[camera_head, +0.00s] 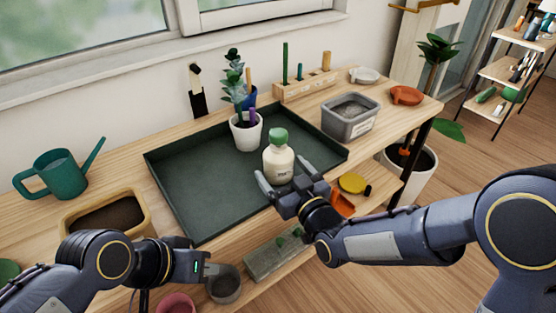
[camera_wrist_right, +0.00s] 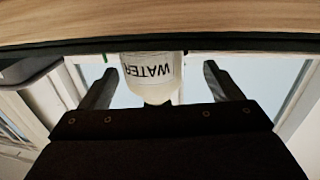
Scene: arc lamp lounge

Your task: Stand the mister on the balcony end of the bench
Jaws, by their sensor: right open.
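The mister is a cream-white bottle (camera_head: 279,163) with a green cap, upright on the front right part of the dark green tray (camera_head: 190,205) on the wooden bench (camera_head: 30,228). In the right wrist view the bottle (camera_wrist_right: 150,72) appears upside down, with "WATER" on its label. My right gripper (camera_head: 286,180) is open, its fingers reaching toward the bottle from the front, one on each side. Both fingers look apart from it in the right wrist view. My left gripper (camera_head: 207,268) is low at the front edge, by a grey cup; its fingers are too unclear to tell their state.
A potted succulent (camera_head: 245,130) stands in the tray behind the bottle. A grey tub (camera_head: 350,118), a terracotta dish (camera_head: 406,95) and a tool block (camera_head: 304,86) are at the right end. A watering can (camera_head: 58,175) and a soil tray (camera_head: 107,212) are at left.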

